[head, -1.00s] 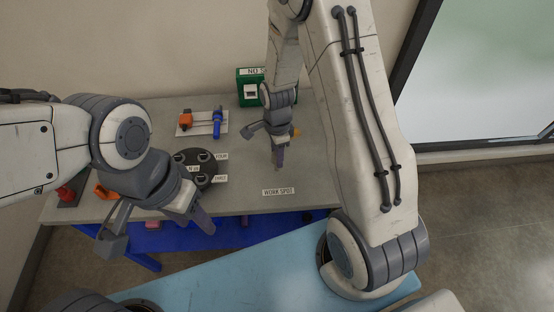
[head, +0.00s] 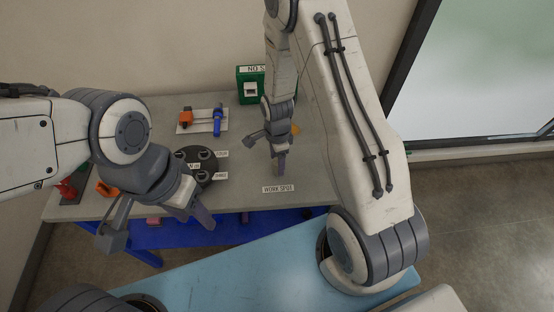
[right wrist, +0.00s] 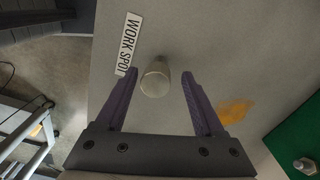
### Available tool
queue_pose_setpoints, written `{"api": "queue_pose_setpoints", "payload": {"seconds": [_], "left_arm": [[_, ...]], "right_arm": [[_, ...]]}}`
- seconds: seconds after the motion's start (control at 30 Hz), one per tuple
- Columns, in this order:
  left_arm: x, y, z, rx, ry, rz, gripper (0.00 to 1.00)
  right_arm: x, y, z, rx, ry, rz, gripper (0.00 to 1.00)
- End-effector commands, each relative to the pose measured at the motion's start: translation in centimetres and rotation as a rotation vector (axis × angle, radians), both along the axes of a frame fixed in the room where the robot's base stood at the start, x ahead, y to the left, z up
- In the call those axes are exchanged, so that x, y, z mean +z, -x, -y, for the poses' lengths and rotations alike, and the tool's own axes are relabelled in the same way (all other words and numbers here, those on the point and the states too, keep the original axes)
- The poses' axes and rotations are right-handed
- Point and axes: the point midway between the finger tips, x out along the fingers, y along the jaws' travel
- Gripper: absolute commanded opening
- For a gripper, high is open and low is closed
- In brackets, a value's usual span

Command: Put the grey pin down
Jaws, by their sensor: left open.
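The grey pin (right wrist: 156,78) shows in the right wrist view as a short, pale metal cylinder seen nearly end-on, beside the WORK SPOT label (right wrist: 129,44). It lies between the two fingers of my right gripper (right wrist: 170,82), with a gap on each side. My right gripper is open and also shows in the head view (head: 264,155), low over the table. The pin cannot be made out in the head view. My left gripper (head: 160,232) is open and empty at the table's front edge.
The grey table (head: 240,190) carries a dark round holder (head: 207,166), a white board with orange and blue parts (head: 200,128) and a green box (head: 251,86). An orange patch (right wrist: 234,111) lies right of the pin.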

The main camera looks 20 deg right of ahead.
Motion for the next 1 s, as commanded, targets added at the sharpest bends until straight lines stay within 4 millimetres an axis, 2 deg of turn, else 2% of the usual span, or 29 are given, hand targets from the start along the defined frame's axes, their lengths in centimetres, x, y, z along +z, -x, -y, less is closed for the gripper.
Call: {"api": "queue_pose_setpoints", "payload": {"seconds": [0.27,0.37,0.7,0.83,1.0], "left_arm": [[0.0,0.0,0.0,0.000,0.000,0.000,0.50],[-0.5,0.0,0.0,0.000,0.000,0.000,0.50],[-1.9,0.0,0.0,0.000,0.000,0.000,0.50],[-2.2,0.0,0.0,0.000,0.000,0.000,0.50],[-2.3,0.0,0.0,0.000,0.000,0.000,0.50]], "right_arm": [[1.0,-0.1,0.0,0.000,0.000,0.003,0.70],[2.3,-0.1,0.0,0.000,0.000,0.005,0.70],[9.0,-0.2,0.0,0.000,0.000,0.007,0.70],[10.9,-0.1,0.0,0.000,0.000,0.005,0.70],[12.3,0.1,-0.2,0.020,-0.001,0.002,0.70]]}}
